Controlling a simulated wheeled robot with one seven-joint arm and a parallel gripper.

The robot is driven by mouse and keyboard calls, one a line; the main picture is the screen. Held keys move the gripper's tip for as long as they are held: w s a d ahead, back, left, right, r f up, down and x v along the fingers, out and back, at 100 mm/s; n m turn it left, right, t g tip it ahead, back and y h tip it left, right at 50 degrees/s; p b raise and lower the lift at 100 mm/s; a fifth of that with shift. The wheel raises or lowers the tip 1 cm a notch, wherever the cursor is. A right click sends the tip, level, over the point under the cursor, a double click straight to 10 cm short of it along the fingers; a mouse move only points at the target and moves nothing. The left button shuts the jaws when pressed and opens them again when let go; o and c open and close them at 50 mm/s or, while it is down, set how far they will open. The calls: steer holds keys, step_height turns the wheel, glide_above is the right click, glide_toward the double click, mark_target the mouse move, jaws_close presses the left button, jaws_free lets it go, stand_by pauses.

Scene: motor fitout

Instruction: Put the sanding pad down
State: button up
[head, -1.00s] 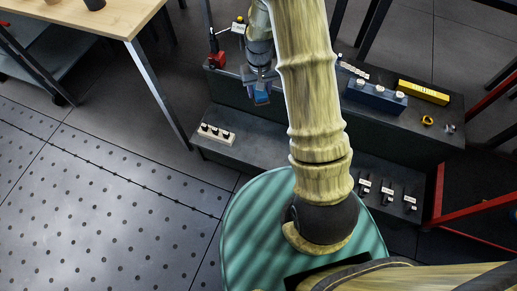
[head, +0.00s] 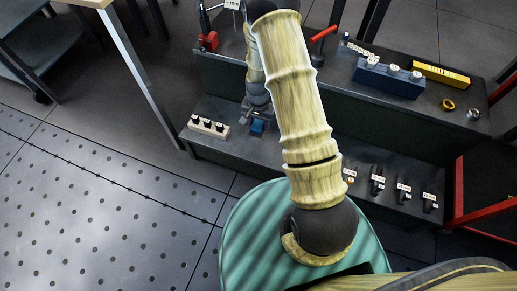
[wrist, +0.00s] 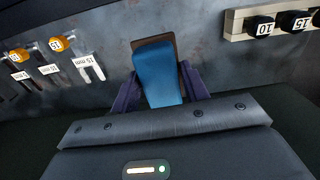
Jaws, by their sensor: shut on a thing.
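The sanding pad is a blue block with a brown backing. In the wrist view the sanding pad (wrist: 157,75) sits between the two purple fingers of my gripper (wrist: 160,90), which is shut on it. In the head view the blue pad (head: 258,127) is at the tip of my gripper (head: 256,119), low over the left part of the dark lower step (head: 232,150). The pad is just right of the white socket rack. I cannot tell whether the pad touches the step.
A white rack with black sockets (head: 209,126) is left of the pad. Small labelled tools (head: 377,185) stand at the step's right. The upper step holds a red tool (head: 208,39), a blue block (head: 388,79) and a yellow bar (head: 440,74). The step beside the pad is bare.

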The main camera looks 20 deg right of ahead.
steer(key=shift+s+f, duration=0.1)
steer(key=shift+f, duration=0.55)
steer(key=b, duration=0.3)
glide_above(258, 143)
steer(key=shift+d+f, duration=0.1)
steer(key=shift+f, duration=2.4)
steer(key=shift+f+b, duration=1.05)
steer(key=shift+f, duration=1.45)
steer(key=shift+f, duration=0.15)
steer(key=o, duration=0.9)
